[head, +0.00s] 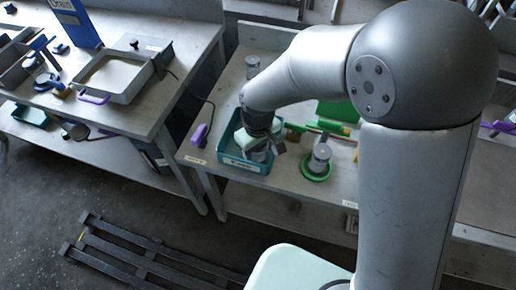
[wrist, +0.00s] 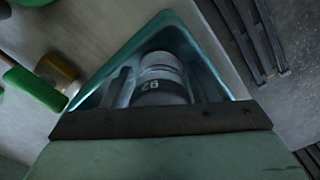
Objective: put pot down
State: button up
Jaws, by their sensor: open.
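The pot (wrist: 161,75) is a grey cylinder with a dark band and a number on it. In the wrist view it stands between my gripper's (wrist: 165,95) fingers, inside the walls of a teal tray (wrist: 190,42). In the head view my gripper (head: 260,146) points down into the teal tray (head: 243,167) on the middle bench, and the pot (head: 258,156) shows partly beneath it. My gripper is open around the pot. The pot's base is hidden, so contact with the tray floor cannot be seen.
Right of the tray, another grey pot (head: 320,155) stands on a green ring (head: 316,172). A further pot (head: 252,66) stands at the back of the bench. A purple-handled item (head: 200,134) lies left of the tray. Green and red items lie behind.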

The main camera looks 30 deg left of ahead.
notch_tip(320, 180, up, 12)
jog(key=shift+r+b, duration=0.1)
jog(key=shift+b, duration=0.3)
jog(key=shift+d, duration=0.1)
jog(key=w+d+r+m, duration=0.1)
jog(key=d+m, duration=0.1)
jog(key=d, duration=0.4)
jog(key=w+d+r+m, duration=0.1)
jog(key=w+d+m, duration=0.1)
jog(key=d, duration=0.5)
jog(key=s+d+f+m, duration=0.1)
jog(key=s+d+m, duration=0.3)
jog(key=d, duration=0.6)
jog(key=s+d+f+m, duration=0.1)
jog(key=s+d+m, duration=0.3)
jog(key=d, duration=0.6)
jog(key=shift+s+d+m, duration=0.25)
jog(key=shift+s+m, duration=0.05)
jog(key=shift+c, duration=0.3)
